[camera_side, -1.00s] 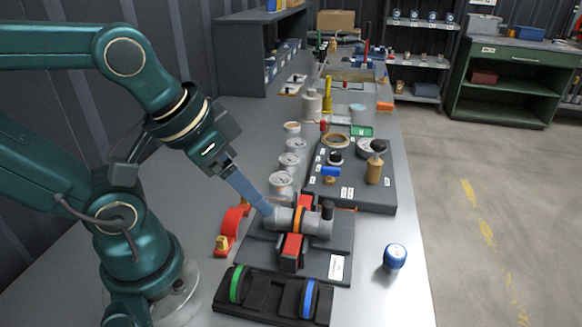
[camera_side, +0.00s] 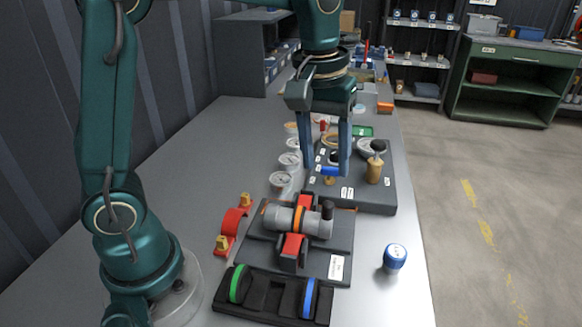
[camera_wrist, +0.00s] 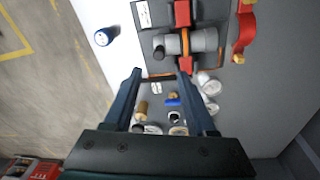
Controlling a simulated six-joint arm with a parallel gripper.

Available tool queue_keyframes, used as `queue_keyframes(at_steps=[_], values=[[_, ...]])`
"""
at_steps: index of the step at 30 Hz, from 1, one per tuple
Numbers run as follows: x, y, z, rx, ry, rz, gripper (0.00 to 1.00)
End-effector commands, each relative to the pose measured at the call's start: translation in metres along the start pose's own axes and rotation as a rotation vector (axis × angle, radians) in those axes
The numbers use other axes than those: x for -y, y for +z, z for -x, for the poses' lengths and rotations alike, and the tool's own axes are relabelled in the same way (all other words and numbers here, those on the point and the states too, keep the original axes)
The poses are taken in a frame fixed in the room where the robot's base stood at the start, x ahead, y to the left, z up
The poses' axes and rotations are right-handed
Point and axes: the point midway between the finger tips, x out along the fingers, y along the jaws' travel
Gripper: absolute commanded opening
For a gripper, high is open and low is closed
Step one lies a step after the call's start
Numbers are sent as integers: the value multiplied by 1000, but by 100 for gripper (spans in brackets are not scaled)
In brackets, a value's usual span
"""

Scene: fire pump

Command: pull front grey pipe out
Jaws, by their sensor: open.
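The grey pipe assembly (camera_side: 290,219) lies across a dark plate with an orange ring (camera_side: 299,218) round its middle and a black knob at its right end. A red and black clamp (camera_side: 292,250) stands at its front. The assembly also shows at the top of the wrist view (camera_wrist: 195,41). My gripper (camera_side: 340,172) is open and empty, pointing down above the grey tool board behind the pipe. In the wrist view my fingers (camera_wrist: 164,72) are spread apart, with the pipe beyond their tips. Which pipe section counts as the front one is unclear.
A black holder (camera_side: 270,298) with a green and a blue ring stands in front. A blue cap (camera_side: 395,257) stands at right, a red bracket (camera_side: 232,230) at left. The tool board (camera_side: 378,199) carries a wooden-handled tool (camera_side: 375,165). Gauges (camera_side: 281,181) line its left side.

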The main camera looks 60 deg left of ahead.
Motion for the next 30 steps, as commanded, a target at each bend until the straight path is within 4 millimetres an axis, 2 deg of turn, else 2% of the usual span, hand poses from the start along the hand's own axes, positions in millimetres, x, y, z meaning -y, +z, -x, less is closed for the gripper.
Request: queue_keyframes(at_steps=[1,6,21,30], values=[[-3,-4,-11,28,-17,3,57],[-8,-9,-34,82,-50,-2,57],[-3,-1,-87,107,-65,-4,57],[-3,-1,-93,103,-62,-4,57]])
